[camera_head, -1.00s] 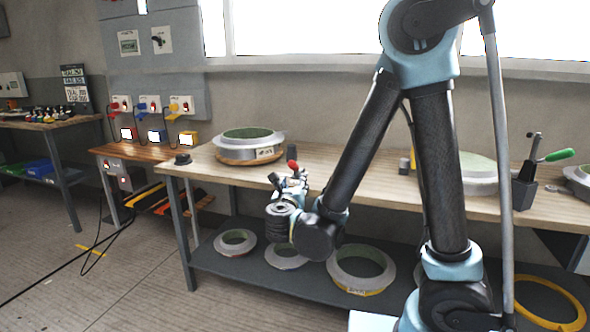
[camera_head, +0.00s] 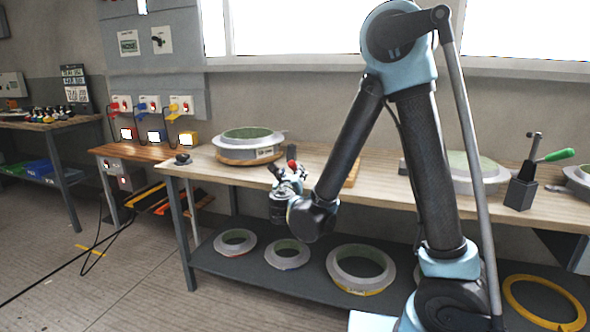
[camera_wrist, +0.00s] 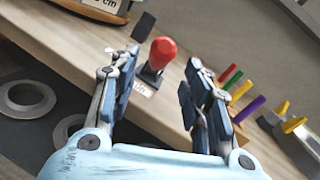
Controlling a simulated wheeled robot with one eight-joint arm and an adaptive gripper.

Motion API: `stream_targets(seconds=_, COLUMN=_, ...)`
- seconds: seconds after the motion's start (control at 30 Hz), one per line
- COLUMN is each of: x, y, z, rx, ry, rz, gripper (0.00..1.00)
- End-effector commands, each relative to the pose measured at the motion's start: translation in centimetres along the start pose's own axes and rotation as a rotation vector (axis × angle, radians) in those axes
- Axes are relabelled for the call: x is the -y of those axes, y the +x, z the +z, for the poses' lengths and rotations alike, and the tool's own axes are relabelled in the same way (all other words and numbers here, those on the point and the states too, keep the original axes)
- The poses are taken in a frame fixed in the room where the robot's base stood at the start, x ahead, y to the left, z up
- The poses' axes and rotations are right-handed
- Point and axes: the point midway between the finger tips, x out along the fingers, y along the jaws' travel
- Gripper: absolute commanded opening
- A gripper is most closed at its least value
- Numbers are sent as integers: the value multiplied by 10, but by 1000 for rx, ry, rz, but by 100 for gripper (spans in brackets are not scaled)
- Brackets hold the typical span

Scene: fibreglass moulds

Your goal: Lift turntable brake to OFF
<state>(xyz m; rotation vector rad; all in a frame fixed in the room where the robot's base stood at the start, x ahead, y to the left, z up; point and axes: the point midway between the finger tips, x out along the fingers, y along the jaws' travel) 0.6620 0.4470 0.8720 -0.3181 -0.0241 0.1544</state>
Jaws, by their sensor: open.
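A red knob (camera_wrist: 163,52) on a dark base stands at the front edge of the wooden bench, with a small white label beside it. I take it to be the brake. In the head view the red knob (camera_head: 292,165) shows just above my gripper (camera_head: 286,178). In the wrist view my gripper (camera_wrist: 158,85) is open, its two fingers on either side of the knob's line, with clear space between them. Contact with the knob cannot be told. The turntable (camera_head: 248,158) carries a round green-topped mould at the bench's left part; its edge shows in the wrist view (camera_wrist: 105,8).
A dark block (camera_wrist: 143,27) stands behind the knob. Coloured handles (camera_wrist: 240,92) stick up to the right. A clamp with a green handle (camera_head: 522,185) stands on the bench at right. Ring moulds (camera_head: 235,243) lie on the shelf below.

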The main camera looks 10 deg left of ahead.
Motion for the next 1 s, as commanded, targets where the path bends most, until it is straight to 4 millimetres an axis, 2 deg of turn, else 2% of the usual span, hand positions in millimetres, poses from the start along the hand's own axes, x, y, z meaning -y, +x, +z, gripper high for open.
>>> stream_targets(seconds=0.2, x=1, y=36, z=0, rx=-1, ry=0, rz=-3, gripper=44)
stream_targets(seconds=0.4, x=0, y=61, z=0, rx=-1, ry=0, rz=-2, gripper=44)
stream_targets(seconds=0.6, x=0, y=72, z=0, rx=0, ry=0, rz=-1, gripper=44)
stream_targets(seconds=0.87, x=0, y=73, z=0, rx=0, ry=0, rz=0, gripper=44)
stream_targets(seconds=0.9, x=0, y=73, z=0, rx=0, ry=0, rz=0, gripper=42)
stream_targets(seconds=1.0, x=0, y=73, z=0, rx=0, ry=0, rz=0, gripper=19)
